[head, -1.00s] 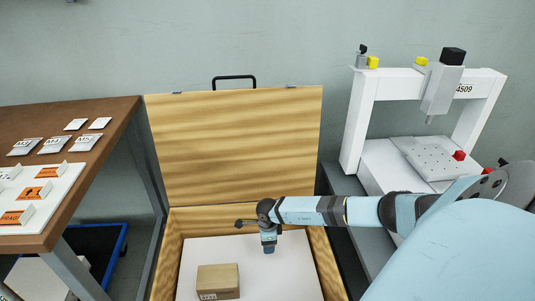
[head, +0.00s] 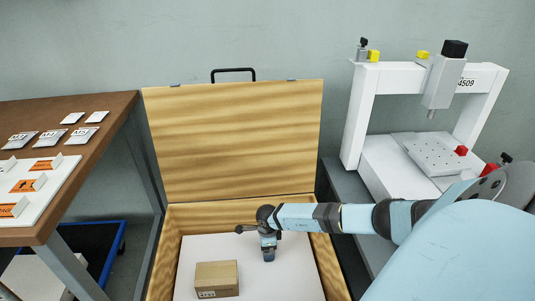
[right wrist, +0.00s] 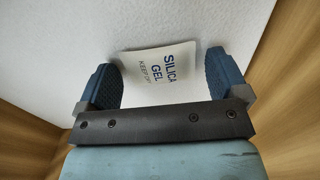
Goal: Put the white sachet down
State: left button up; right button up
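The white sachet (right wrist: 160,66), printed "SILICA GEL", shows in the right wrist view between the two blue fingers of my right gripper (right wrist: 164,74). The fingers stand wide apart and the sachet looks flat on the white floor of the wooden box. A thin gap shows at its right side; its lower part is hidden by the gripper body. In the head view my right gripper (head: 268,256) points down inside the open wooden box (head: 172,250), right of a small carton, and the sachet cannot be made out there. My left gripper is not in view.
The small brown carton (head: 217,279) stands in the box. The raised lid (head: 232,140) is behind. A brown table (head: 100,108) with several sachets and a white labelled tray (head: 50,200) is at left. A white gantry (head: 370,120) is at right.

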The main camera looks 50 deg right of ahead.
notch_tip(320, 180, up, 3)
jog(key=shift+r+p, duration=0.1)
jog(key=shift+p, duration=0.85)
pick_arm(q)
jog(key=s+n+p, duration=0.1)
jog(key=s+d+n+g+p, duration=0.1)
jog(key=p, duration=0.1)
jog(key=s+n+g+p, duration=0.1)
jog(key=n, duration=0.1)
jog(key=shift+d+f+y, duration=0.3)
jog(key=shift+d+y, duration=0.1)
pick_arm(e)
notch_tip(320, 180, up, 9)
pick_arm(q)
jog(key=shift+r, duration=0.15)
